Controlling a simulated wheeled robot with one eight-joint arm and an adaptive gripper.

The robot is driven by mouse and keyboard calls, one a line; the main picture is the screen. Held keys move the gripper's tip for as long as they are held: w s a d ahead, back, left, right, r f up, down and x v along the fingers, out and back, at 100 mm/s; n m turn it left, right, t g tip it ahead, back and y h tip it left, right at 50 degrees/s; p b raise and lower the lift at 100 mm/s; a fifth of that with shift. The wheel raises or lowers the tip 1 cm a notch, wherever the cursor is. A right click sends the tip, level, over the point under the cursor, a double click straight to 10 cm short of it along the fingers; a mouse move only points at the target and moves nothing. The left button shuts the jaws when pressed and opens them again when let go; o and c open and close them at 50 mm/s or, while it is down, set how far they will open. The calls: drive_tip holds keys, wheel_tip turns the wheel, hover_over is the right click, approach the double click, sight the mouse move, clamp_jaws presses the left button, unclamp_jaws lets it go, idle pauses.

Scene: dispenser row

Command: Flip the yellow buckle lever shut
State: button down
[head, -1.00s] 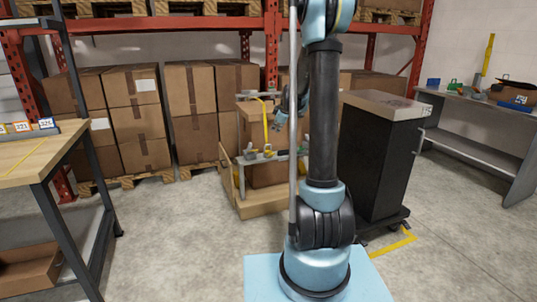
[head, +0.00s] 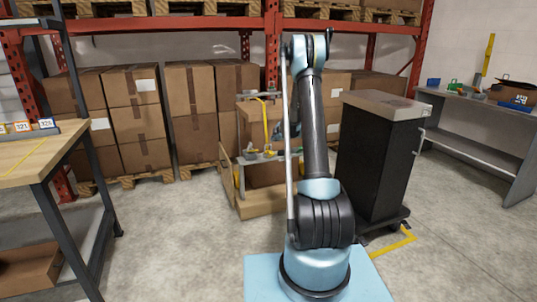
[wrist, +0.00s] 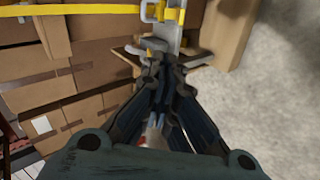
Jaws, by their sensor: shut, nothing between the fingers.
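In the wrist view, a grey metal buckle (wrist: 174,32) with yellow parts lies at the top, just beyond my fingertips. A yellow piece (wrist: 172,14), which may be the buckle lever or part of the strap, sits across it. A yellow strap (wrist: 80,10) runs left from it. My gripper (wrist: 160,62) is shut and empty, its tips close to the near end of the buckle; I cannot tell if they touch. In the head view, the yellow strap (head: 265,122) hangs over a carton, with small yellow and green parts below.
The strapped carton (head: 250,125) stands on a wooden base by a grey rail (head: 262,157). A black cabinet (head: 375,160) is close on the right. Stacked cartons (head: 140,120) stand behind, a workbench (head: 40,160) at left. The floor between is clear.

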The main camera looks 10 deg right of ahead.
drive_tip(key=w+f+n, duration=0.1)
drive_tip(key=w+f, duration=0.3)
drive_tip(key=f, duration=0.1)
drive_tip(key=shift+d+f+n+t, duration=0.3)
drive_tip(key=shift+d+f, duration=0.05)
drive_tip(key=shift+d, duration=0.05)
drive_tip(key=x, duration=1.4)
